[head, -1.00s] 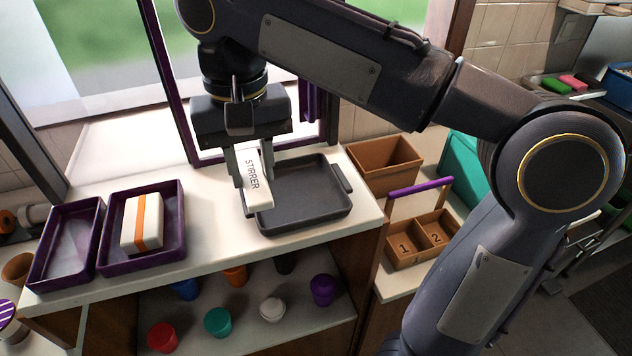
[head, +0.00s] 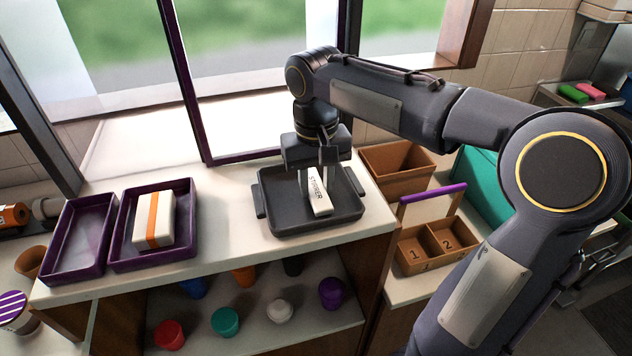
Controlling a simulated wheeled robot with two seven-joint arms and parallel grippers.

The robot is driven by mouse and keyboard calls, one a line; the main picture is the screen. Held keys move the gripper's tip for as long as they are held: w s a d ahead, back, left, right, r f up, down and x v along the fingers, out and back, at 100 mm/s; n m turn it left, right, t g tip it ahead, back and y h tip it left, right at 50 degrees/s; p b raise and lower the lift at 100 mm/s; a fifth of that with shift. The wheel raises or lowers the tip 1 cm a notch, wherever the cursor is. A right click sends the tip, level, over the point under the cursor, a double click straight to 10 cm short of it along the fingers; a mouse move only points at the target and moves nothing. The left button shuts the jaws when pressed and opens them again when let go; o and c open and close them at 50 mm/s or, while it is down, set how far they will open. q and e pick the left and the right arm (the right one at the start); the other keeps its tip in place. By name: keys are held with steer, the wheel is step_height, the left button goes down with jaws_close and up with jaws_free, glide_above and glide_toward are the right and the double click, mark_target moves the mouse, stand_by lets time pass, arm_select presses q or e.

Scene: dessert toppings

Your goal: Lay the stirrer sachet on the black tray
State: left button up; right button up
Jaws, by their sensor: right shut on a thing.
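The stirrer sachet (head: 318,196) is a white, flat packet marked "STIRRER". My right gripper (head: 313,186) is shut on it and points down. I cannot tell whether the sachet touches the tray floor. The black tray is a dark rectangular tray with side handles on the white counter. The upper part of the sachet is partly hidden by the gripper fingers. My left gripper is not in view.
Two purple trays (head: 62,266) stand on the counter's left; one holds a white block with an orange band (head: 154,220). A brown bin (head: 402,178) and a caddy marked 1 and 2 (head: 420,258) stand right of the black tray. Several coloured cups sit on the shelf below.

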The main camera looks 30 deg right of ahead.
mark_target(316, 189)
steer(key=shift+f, duration=0.2)
steer(key=o, duration=0.9)
steer(key=shift+r, duration=0.25)
step_height(316, 189, up, 12)
steer(key=p, duration=0.2)
steer(key=s+a+f+t+y, duration=0.1)
steer(key=s+f+t, duration=0.1)
steer(key=s+f, duration=0.3)
steer(key=s+a+f+t+y, duration=0.1)
steer(key=s+f, duration=0.5)
steer(key=f, duration=0.1)
steer(key=s+a+f+t+y, duration=0.1)
steer(key=s+a+f+t, duration=0.1)
steer(key=s+f, duration=0.4)
steer(key=shift+a+n+t+y, duration=0.1)
steer(key=shift+n+t+y, duration=0.2)
steer(key=shift+n+y, duration=0.1)
steer(key=shift+r, duration=0.1)
